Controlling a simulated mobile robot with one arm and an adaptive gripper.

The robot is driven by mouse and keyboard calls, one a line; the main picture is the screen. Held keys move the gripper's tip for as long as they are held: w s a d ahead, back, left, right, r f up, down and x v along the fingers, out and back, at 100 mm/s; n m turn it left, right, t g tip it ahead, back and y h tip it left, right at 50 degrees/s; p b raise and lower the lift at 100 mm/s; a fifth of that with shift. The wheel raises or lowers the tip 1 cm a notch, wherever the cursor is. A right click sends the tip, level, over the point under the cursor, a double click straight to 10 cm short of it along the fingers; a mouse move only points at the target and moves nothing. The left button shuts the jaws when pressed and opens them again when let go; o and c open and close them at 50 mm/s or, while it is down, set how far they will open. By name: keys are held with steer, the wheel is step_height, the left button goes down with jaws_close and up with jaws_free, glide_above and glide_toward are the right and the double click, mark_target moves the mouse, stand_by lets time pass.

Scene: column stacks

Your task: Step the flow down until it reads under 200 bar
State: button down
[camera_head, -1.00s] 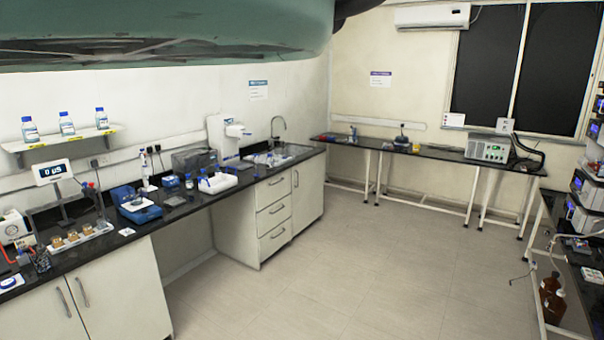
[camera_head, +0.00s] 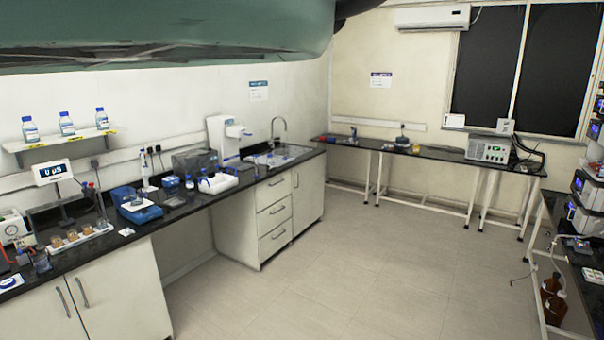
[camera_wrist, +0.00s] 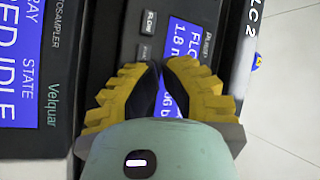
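In the wrist view, the pump's blue display (camera_wrist: 182,38) shows sideways text, "FLO", "1.8 m" and lower down "96 b". My fingers cover the rest, so the full pressure figure cannot be read. A grey button marked FLOW (camera_wrist: 150,22) sits beside the display. A second grey button (camera_wrist: 146,51) lies below it in the picture, close to my fingertips; its label is not readable. My gripper (camera_wrist: 160,66) has yellow fingers with black pads, tips drawn together, with nothing seen between them. The tips are over the panel; I cannot tell whether they touch it.
An autosampler (camera_wrist: 54,70) marked Velquar, its screen (camera_wrist: 20,60) showing STATE and IDLE, adjoins the pump on the left. A white edge label (camera_wrist: 250,25) ends in "LC 2". The head view shows instrument stacks (camera_head: 590,190) at the right edge and clear floor (camera_head: 350,260).

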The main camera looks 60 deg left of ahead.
steer(key=shift+d, duration=0.15)
stand_by(0.5)
steer(key=shift+s+a, duration=0.25)
steer(key=shift+a, duration=0.55)
steer(key=a, duration=0.1)
steer(key=s+a, duration=0.1)
steer(key=a, duration=0.1)
steer(key=s+a, duration=0.1)
steer(key=shift+a+p, duration=0.3)
steer(key=shift+p, duration=0.05)
stand_by(0.5)
